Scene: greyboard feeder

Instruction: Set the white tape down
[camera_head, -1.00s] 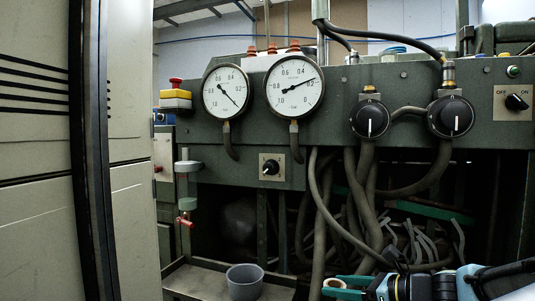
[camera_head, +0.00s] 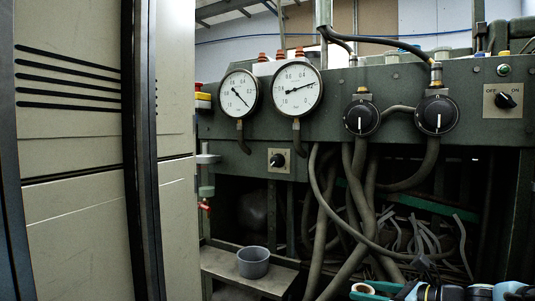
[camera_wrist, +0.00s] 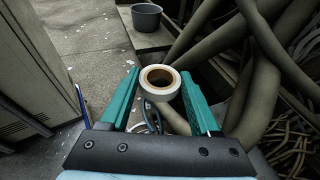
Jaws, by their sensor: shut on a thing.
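The white tape (camera_wrist: 160,96) is a roll with a brown core. In the wrist view it sits between the green fingertips of my gripper (camera_wrist: 163,80), which is shut on it. In the head view the tape (camera_head: 362,289) shows at the bottom edge, in my green gripper fingers (camera_head: 376,290). It is held in front of the dark hoses, clear of any surface that I can see. Most of my gripper is cut off by the lower edge of the head view.
A grey bucket (camera_head: 253,264) stands on a low ledge (camera_head: 222,262); it also shows in the wrist view (camera_wrist: 147,18). Thick hoses (camera_head: 350,220) hang below the gauge panel (camera_head: 330,100). A beige cabinet (camera_head: 75,200) fills the left. Open floor (camera_wrist: 90,50) lies left of the tape.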

